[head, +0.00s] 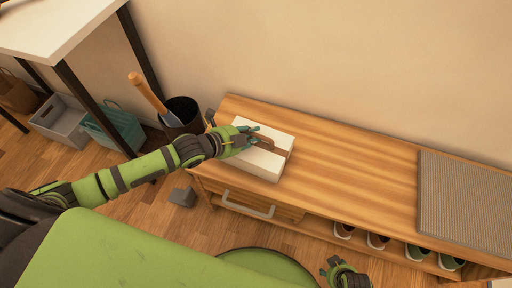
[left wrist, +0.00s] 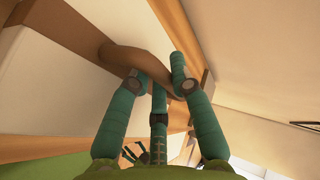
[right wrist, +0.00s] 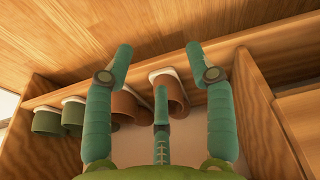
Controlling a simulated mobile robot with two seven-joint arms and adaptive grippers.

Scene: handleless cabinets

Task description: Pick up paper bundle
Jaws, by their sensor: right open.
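The paper bundle is a white block (head: 262,165) with a brown band across its top. It appears to rest on the left end of the wooden bench. My left gripper (head: 247,141) is at the top of the bundle. In the left wrist view, the fingers of the left gripper (left wrist: 163,78) close in on the brown band (left wrist: 122,58), with white paper on both sides. Where the fingertips touch is partly hidden. My right gripper (right wrist: 158,58) is open and empty in front of the bench, near the shoe shelf.
The wooden bench (head: 350,165) has a ribbed grey mat (head: 465,205) at its right. Several shoes (right wrist: 125,105) stand on the shelf below. A drawer handle (head: 248,207) juts out under the bundle. A dark bin (head: 183,112) and a white table (head: 60,25) stand left. The bench middle is clear.

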